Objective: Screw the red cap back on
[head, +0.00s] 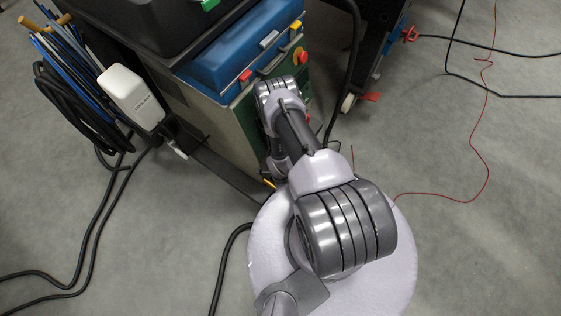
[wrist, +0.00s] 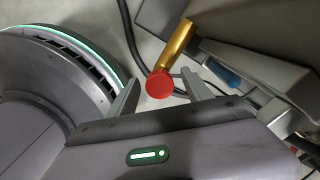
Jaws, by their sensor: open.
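The round red cap (wrist: 160,84) shows in the wrist view at the near end of a brass-coloured pipe (wrist: 178,45). The two look in line, but I cannot tell whether the cap is threaded on or only resting against the pipe. My gripper (wrist: 160,75) is open, with one finger on each side of the cap. I see gaps between the fingers and the cap, and cannot tell how far beyond the fingertips it lies. In the head view my arm hides the gripper, and I cannot make out the cap.
A machine with a blue top (head: 240,50) and red buttons stands close to my arm. A white bottle (head: 132,95) and a bundle of rods and hoses (head: 80,100) hang at its left. Black cables and a red wire (head: 470,190) cross the floor. Grey floor is open at right.

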